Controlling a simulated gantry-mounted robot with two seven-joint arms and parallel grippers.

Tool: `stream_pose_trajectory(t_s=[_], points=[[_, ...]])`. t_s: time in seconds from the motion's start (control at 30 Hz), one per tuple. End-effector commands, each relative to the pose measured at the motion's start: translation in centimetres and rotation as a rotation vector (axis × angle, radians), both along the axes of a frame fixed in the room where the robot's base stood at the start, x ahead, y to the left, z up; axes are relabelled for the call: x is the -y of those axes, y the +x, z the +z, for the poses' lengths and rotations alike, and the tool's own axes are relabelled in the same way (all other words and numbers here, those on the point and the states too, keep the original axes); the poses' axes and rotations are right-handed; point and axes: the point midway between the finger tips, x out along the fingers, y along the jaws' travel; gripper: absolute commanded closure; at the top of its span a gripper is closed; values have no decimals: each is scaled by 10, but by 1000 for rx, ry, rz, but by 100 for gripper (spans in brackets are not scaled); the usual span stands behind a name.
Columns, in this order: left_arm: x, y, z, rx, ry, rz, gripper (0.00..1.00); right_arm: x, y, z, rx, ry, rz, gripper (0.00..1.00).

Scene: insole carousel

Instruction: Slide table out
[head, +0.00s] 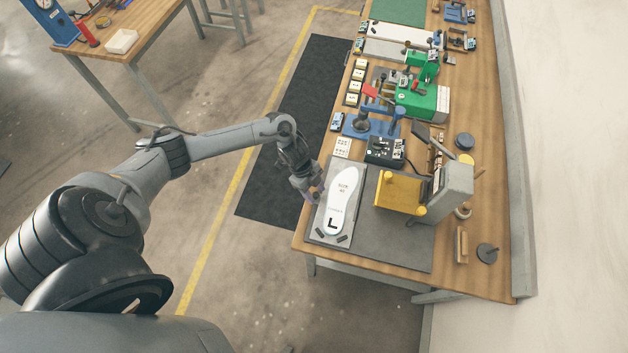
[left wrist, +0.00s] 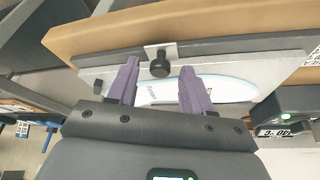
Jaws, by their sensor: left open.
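The slide table (head: 319,229) is a light grey plate at the front left of the workbench, next to a yellow and grey machine (head: 400,194). A white insole (head: 342,198) marked with an L lies on it. My left gripper (head: 315,196) is at the plate's left edge, with its purple fingers open. In the left wrist view, a black knob (left wrist: 160,62) on a small metal bracket stands at the plate's edge. It shows between the fingertips of my open gripper (left wrist: 158,78), with no visible contact. The knob is hidden in the head view. My right gripper is out of view.
The wooden workbench (head: 480,275) holds a black control box (head: 385,150), a blue fixture (head: 362,128) and a green machine (head: 420,100) farther back. The floor left of the bench, with a dark mat (head: 300,120), is open. A wall runs along the right.

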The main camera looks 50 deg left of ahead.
Motion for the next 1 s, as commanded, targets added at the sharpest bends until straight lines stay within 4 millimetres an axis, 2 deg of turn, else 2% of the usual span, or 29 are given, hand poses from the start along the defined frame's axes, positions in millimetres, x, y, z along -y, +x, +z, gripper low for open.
stream_pose_trajectory(t_s=[0.27,0.7,1.0], points=[[-4,0,7,1,1,-1,50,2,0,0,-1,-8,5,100],[-30,-7,71,2,3,-1,50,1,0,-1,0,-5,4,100],[-40,-9,97,1,1,0,50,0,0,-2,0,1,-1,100]])
